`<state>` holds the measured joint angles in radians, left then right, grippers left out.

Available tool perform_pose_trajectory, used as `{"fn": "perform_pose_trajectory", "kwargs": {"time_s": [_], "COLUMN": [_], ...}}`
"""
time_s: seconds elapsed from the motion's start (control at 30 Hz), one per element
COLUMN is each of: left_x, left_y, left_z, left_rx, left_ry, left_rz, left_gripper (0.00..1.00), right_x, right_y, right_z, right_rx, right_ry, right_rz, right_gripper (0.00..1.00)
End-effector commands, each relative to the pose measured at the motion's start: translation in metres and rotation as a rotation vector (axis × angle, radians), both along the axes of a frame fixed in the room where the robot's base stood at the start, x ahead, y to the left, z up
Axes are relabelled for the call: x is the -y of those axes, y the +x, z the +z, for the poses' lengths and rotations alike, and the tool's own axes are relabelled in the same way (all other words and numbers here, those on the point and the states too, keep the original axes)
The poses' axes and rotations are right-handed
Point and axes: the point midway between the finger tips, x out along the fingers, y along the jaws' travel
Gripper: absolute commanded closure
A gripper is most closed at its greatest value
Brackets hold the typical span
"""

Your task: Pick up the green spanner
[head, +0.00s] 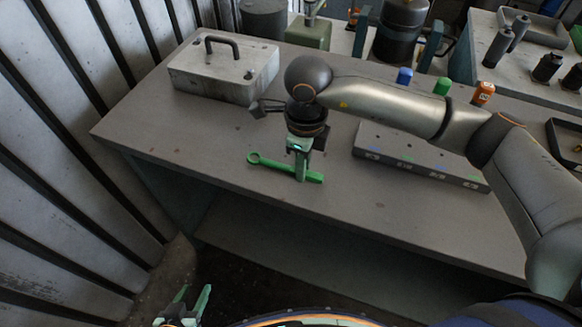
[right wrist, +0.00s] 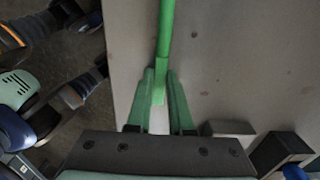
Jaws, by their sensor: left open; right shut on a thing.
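The green spanner (head: 270,163) lies along the grey bench, its ring end to the left, near the front edge. My right gripper (head: 301,174) points down over its right part and is shut on it. In the right wrist view the spanner (right wrist: 167,40) runs up from between the green fingers of the right gripper (right wrist: 160,75); its ring end is out of that view. I cannot tell whether it is clear of the bench top. My left gripper (head: 190,298) is open and empty, low at the bottom left, away from the bench.
A grey lidded box (head: 222,72) with a dark handle stands at the bench's back left. A long grey block (head: 420,160) with coloured marks lies to the right. Blue (head: 404,75), green (head: 441,86) and orange (head: 483,92) pieces stand behind my right arm. The bench's front left (head: 180,130) is clear.

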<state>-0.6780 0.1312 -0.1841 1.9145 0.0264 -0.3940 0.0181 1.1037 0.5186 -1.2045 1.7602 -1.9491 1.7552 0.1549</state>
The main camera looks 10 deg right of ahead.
Motion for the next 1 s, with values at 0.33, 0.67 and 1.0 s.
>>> {"fn": "perform_pose_trajectory", "kwargs": {"time_s": [0.33,0.67,1.0], "left_x": [0.0,0.0,0.0], "left_y": [0.0,0.0,0.0], "left_z": [0.0,-0.003,-0.01], "left_rx": [0.0,-0.001,-0.001], "left_ry": [0.0,0.0,0.0], "left_rz": [0.0,0.0,0.0], "left_gripper": [0.5,0.5,0.5], "right_x": [0.0,-0.001,-0.003], "right_y": [0.001,-0.011,-0.084], "right_z": [0.003,0.045,0.105], "right_rx": [0.002,0.005,0.006], "right_ry": [0.001,0.002,0.002], "right_rz": [0.0,0.006,0.008], "right_gripper": [1.0,1.0,1.0]}}
